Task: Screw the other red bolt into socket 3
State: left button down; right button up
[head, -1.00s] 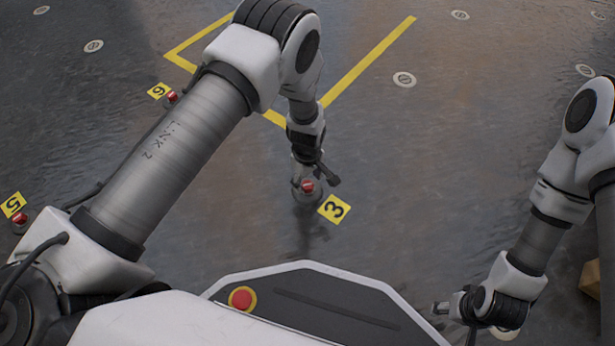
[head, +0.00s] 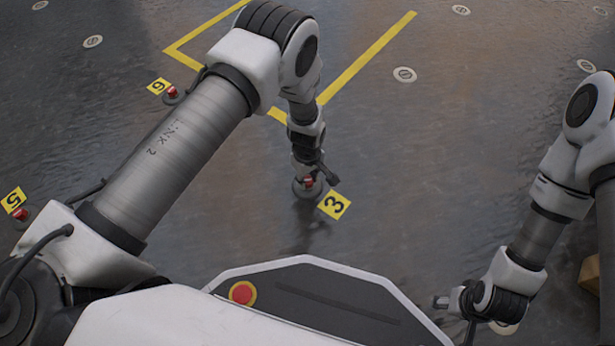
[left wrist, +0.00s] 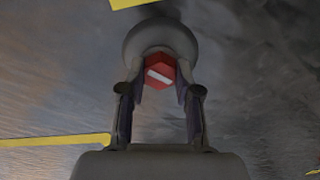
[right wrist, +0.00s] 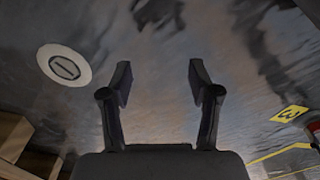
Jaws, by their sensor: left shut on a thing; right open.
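A red bolt (head: 308,182) stands at socket 3 (head: 303,192), a grey round fitting on the floor beside the yellow tag "3" (head: 334,205). My left gripper (head: 309,178) points down over it. In the left wrist view, the bolt's red hex head with a white bar (left wrist: 159,72) sits between the fingertips of the left gripper (left wrist: 159,82), in front of the round socket (left wrist: 160,37). The fingers are shut on the head. How deep the bolt sits is hidden. My right gripper (right wrist: 160,78) is open and empty, away at the right.
Red bolts stand at tag 6 (head: 172,92) and tag 5 (head: 19,214) on the left. Flat floor discs (head: 405,74) and yellow floor lines (head: 370,57) lie farther out. A cardboard box (head: 590,277) is at the right edge. Floor around socket 3 is clear.

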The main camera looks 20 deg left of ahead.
pick_arm(q)
jog(key=m+p, duration=0.2)
jog(key=m, duration=0.2)
jog(key=m+p, duration=0.3)
jog(key=shift+r+m, duration=0.2)
jog(key=shift+m, duration=0.2)
jog(key=shift+f+m+p, duration=0.1)
jog(key=shift+m+p, duration=0.4)
jog(key=shift+m, duration=0.1)
jog(key=shift+f+m, duration=0.1)
jog(key=shift+m, duration=0.2)
jog(key=shift+f, duration=0.1)
pick_arm(e)
notch_tip(320, 180, up, 6)
jog(key=s, duration=0.2)
jog(key=shift+r+g, duration=0.15)
jog(key=shift+g, duration=0.15)
jog(key=shift+r, duration=0.1)
